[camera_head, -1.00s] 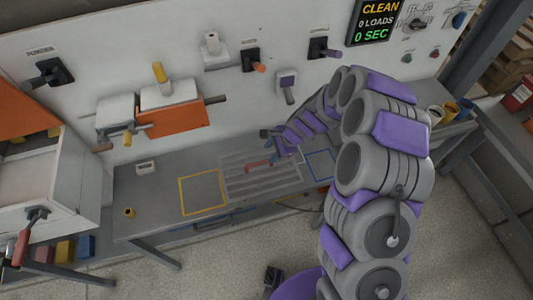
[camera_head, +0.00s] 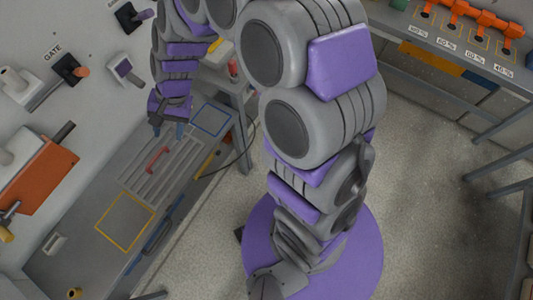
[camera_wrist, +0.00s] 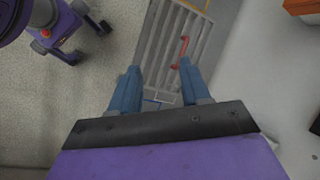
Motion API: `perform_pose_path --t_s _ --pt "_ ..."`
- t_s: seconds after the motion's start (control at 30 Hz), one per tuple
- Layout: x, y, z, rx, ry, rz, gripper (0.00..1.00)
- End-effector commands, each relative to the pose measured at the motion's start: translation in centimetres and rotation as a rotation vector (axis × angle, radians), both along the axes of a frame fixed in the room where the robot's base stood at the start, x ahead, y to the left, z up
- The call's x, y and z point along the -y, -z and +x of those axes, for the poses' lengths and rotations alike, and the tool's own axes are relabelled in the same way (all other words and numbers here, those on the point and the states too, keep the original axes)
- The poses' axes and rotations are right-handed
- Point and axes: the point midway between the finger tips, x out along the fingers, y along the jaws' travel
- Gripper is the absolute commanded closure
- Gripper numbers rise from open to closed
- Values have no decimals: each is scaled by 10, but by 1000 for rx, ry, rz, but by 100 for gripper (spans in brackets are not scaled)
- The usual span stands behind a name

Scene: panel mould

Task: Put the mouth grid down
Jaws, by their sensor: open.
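The mouth grid (camera_head: 172,166) is a grey slatted panel with a red bar handle (camera_head: 156,158). It lies on the grey bench between a yellow outlined square and a blue outlined one. My gripper (camera_head: 168,131) is near the grid's back edge, beside the handle. In the wrist view, my gripper (camera_wrist: 160,74) has its two blue fingers spread with nothing between them.
The yellow outlined square (camera_head: 126,222) on the bench is empty, as is the blue outlined one (camera_head: 209,120). A white wall panel with an orange plate (camera_head: 40,178) and knobs stands behind the bench. A rack with orange valves (camera_head: 468,15) is at the upper right.

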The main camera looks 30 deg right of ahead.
Motion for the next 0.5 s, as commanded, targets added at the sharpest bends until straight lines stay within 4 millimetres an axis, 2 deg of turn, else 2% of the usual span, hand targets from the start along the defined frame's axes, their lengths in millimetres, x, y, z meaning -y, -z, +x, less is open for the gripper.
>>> perform_pose_path --t_s 0.03,0.2,0.5 --pt "11 -14 -12 19 -38 -14 53" --pt "49 -47 -56 57 -173 -76 53" --pt "123 -83 -144 75 -357 -218 53"
